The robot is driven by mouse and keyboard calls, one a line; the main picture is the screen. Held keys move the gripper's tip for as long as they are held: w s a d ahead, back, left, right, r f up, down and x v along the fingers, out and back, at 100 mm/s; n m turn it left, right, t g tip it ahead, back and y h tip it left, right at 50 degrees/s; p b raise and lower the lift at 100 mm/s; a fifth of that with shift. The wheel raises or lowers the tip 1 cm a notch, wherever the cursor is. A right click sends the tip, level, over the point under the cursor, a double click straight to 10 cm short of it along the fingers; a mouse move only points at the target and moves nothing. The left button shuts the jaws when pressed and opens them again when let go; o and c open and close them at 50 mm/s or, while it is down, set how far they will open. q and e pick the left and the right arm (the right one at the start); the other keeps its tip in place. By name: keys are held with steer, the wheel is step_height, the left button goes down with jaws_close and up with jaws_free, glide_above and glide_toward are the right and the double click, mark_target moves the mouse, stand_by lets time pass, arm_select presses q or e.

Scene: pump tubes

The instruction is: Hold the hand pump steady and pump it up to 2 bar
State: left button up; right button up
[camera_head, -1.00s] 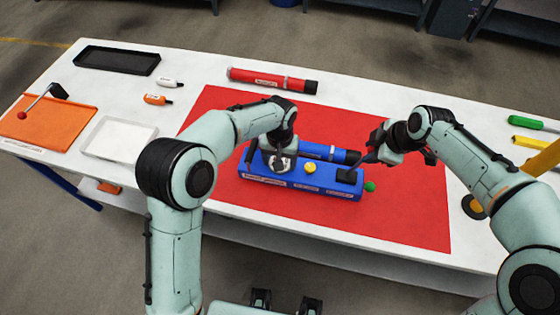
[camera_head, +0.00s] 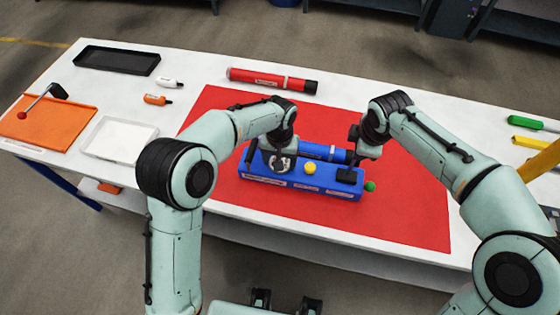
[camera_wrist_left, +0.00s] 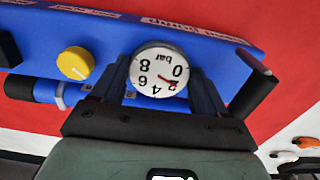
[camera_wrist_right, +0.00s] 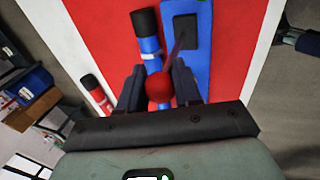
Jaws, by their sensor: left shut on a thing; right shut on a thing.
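The blue hand pump (camera_head: 295,190) lies on the red mat (camera_head: 400,215), with a blue cylinder (camera_head: 318,151) along its back. My left gripper (camera_head: 279,160) is shut on the round pressure gauge (camera_wrist_left: 159,72) at the pump's left end. The gauge appears upside down in the left wrist view, its red needle pointing near the 2. A yellow knob (camera_head: 310,168) sits beside it. My right gripper (camera_head: 355,155) is shut on the red ball (camera_wrist_right: 159,88) of the pump lever, above the black block (camera_head: 347,176). The ball is hidden in the head view.
A red cylinder (camera_head: 272,79) lies behind the mat. A black tray (camera_head: 117,60), white tray (camera_head: 118,140) and orange board (camera_head: 48,122) are at the left. A green knob (camera_head: 370,187) is at the pump's right end. The mat's front right is clear.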

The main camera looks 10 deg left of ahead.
arm_select(q)
steer(key=shift+s+a+f, duration=0.1)
arm_select(e)
steer(key=shift+w+a+r, duration=0.1)
steer(key=shift+a+r, duration=0.05)
steer(key=shift+r, duration=0.05)
steer(key=shift+a+h, duration=0.9)
steer(key=shift+a, duration=0.05)
steer(key=shift+w+a+f+h, duration=0.1)
steer(key=shift+a+f+h, duration=0.05)
steer(key=shift+a+h, duration=0.15)
stand_by(0.4)
